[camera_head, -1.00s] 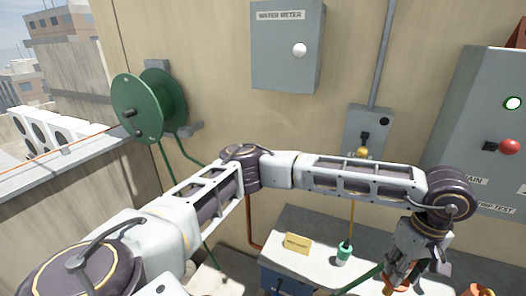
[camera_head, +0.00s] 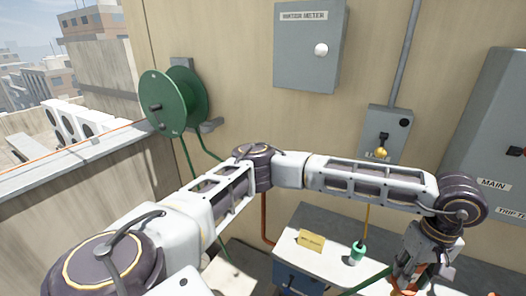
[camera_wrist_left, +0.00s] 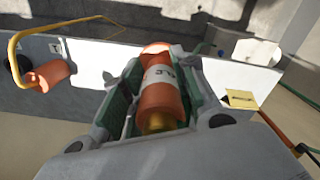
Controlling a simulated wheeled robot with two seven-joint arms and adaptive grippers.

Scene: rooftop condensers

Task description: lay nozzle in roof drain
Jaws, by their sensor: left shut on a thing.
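An orange nozzle with a white lettered band and a brass-coloured end (camera_wrist_left: 160,95) sits between the green-padded fingers of my left gripper (camera_wrist_left: 158,62) in the left wrist view. The gripper is shut on it. In the head view my left gripper (camera_head: 418,272) points down at the lower right, in front of the pale ledge, with a bit of orange showing (camera_head: 404,285). I cannot make out the roof drain in either view. My right gripper is not in view.
A pale ledge (camera_head: 335,262) carries a yellow card (camera_head: 311,240). A second orange cylinder (camera_wrist_left: 50,75) is beside a yellow bar. A green hose reel (camera_head: 180,100) and grey boxes (camera_head: 310,45) are on the wall.

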